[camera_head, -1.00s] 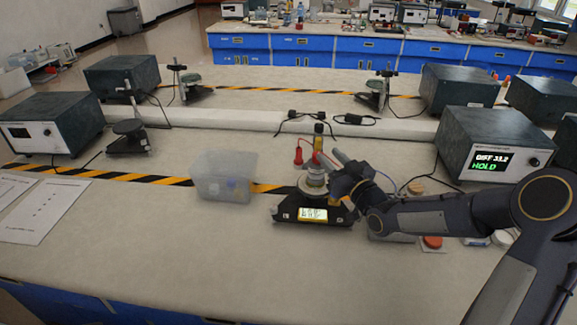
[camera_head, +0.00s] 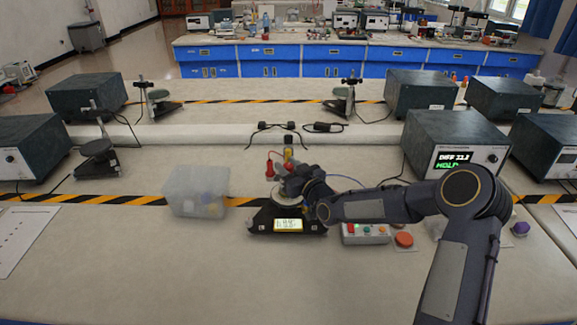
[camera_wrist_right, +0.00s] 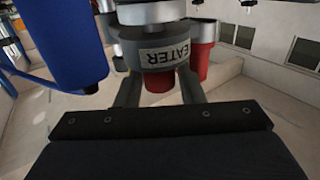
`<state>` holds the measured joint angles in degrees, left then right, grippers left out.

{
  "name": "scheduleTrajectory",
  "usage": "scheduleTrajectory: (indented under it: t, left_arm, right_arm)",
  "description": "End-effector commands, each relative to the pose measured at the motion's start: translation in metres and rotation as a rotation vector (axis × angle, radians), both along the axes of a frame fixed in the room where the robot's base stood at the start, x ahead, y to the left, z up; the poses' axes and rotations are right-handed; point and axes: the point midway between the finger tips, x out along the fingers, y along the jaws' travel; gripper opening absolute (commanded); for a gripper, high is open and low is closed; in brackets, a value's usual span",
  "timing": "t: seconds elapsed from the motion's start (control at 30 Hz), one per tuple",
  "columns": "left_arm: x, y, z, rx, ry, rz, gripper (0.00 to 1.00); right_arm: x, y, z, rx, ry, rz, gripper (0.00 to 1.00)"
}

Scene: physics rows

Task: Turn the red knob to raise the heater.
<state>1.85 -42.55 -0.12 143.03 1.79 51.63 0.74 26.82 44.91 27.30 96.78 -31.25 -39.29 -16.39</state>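A red knob (camera_wrist_right: 158,82) shows in the right wrist view, under a grey collar with a label reading "EATER", its first letter hidden (camera_wrist_right: 165,54). My right gripper (camera_wrist_right: 160,90) is open, with one grey finger on each side of the knob. A gap shows beside the knob's lower part; contact higher up is unclear. In the head view my right gripper (camera_head: 294,184) is over the black device with a lit yellow display (camera_head: 288,225), and my wrist hides the knob there. The console (camera_head: 455,145) reads "DIFF" with a blurred number and "HOLD". My left gripper is not in view.
A translucent bin (camera_head: 196,205) stands left of the device. A button box (camera_head: 365,235) and a red round button (camera_head: 403,239) lie to its right. A red-based item (camera_head: 269,170) stands behind it. A blue cylinder (camera_wrist_right: 65,45) is close in the wrist view.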

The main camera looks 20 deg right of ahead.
Motion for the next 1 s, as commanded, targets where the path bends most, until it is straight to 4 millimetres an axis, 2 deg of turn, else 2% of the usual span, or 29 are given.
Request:
scheduleTrajectory:
  t: [0.07,0.2,0.3,0.4,0.63,0.87,1.0]
  left_arm:
    - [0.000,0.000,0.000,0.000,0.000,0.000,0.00]
    - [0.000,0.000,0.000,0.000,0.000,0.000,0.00]
    - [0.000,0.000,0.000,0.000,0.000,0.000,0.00]
    - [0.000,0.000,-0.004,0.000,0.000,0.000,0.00]
    - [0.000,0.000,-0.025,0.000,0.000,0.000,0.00]
    - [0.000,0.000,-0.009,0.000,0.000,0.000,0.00]
    - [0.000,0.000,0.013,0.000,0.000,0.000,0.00]
  right_arm:
    - [0.000,0.000,0.000,0.000,0.000,0.000,0.32]
    - [0.000,0.000,0.000,0.000,-0.001,0.000,0.14]
    - [0.000,0.000,0.000,0.000,-0.001,0.000,0.04]
    - [0.000,-0.001,-0.001,0.002,-0.003,0.008,0.04]
    - [0.001,-0.002,-0.002,0.002,-0.008,0.107,0.04]
    - [0.001,-0.002,0.006,0.003,-0.005,0.216,0.04]
    - [0.002,-0.003,0.010,0.003,-0.008,0.283,0.04]
